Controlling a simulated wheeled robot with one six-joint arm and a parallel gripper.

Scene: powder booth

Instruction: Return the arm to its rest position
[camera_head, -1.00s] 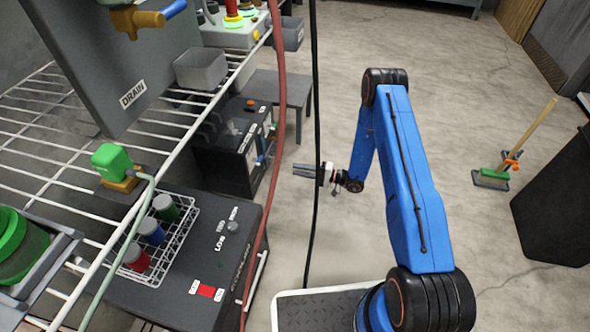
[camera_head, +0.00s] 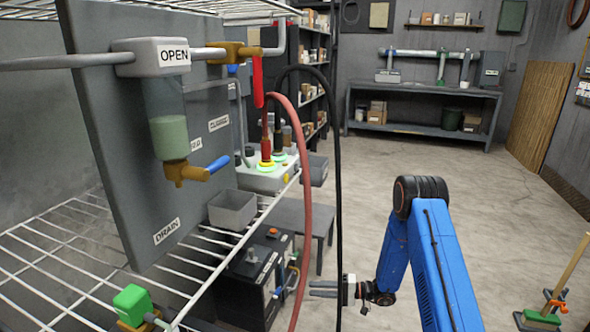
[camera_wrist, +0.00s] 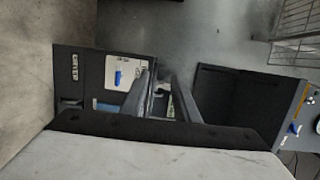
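My gripper (camera_head: 324,289) is at the end of my blue arm, which is bent over the open floor at the lower right of the head view. The gripper points left toward the wire shelf and the black box under it, and looks clear of both. In the wrist view, the two grey fingers of my gripper (camera_wrist: 163,78) stand apart. I see nothing held between them, only a dark box front (camera_wrist: 122,72) with a white panel and a blue handle behind.
The wire shelf (camera_head: 75,250) carries the grey drain panel (camera_head: 110,150). A grey stool (camera_head: 310,217) stands behind. The middle floor (camera_head: 430,165) is clear.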

